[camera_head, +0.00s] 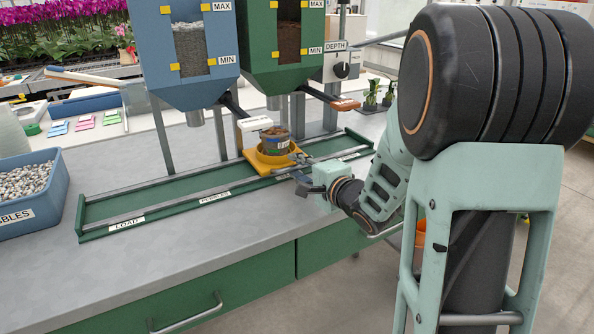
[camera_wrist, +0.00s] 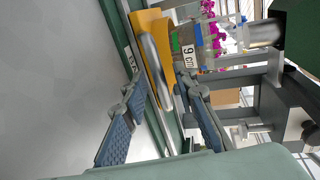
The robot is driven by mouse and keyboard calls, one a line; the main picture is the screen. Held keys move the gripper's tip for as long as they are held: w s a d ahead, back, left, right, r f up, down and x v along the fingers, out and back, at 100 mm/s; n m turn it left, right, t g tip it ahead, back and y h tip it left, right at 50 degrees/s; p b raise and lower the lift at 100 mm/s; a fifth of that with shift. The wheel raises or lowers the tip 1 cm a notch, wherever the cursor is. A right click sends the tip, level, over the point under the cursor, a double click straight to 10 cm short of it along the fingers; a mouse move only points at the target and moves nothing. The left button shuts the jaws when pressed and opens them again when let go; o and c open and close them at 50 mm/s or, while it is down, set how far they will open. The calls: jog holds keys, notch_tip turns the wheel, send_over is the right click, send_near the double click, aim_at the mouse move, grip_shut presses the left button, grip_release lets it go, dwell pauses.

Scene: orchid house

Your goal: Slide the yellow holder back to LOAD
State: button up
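The yellow holder (camera_head: 263,167) sits on the green slide track (camera_head: 170,190), toward its right part, below the green hopper. It carries a small pot (camera_head: 275,141) with brown fill; its "9 cm" label shows in the wrist view. The LOAD label (camera_head: 127,224) is at the left end of the track, well away from the holder. My gripper (camera_head: 300,165) is at the holder's right front side. In the wrist view its fingers (camera_wrist: 162,88) are apart, with the holder's grey handle bar (camera_wrist: 153,68) between the tips. I cannot tell whether either finger touches it.
The blue hopper (camera_head: 190,65) and green hopper (camera_head: 287,45) stand over the track, with levers (camera_head: 338,101) sticking out frontward. A blue bin of pebbles (camera_head: 32,195) is at the left. The track between holder and LOAD looks clear.

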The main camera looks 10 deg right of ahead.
jog(key=shift+w+a, duration=0.1)
jog(key=shift+w, duration=0.25)
jog(key=shift+c, duration=0.6)
grip_shut()
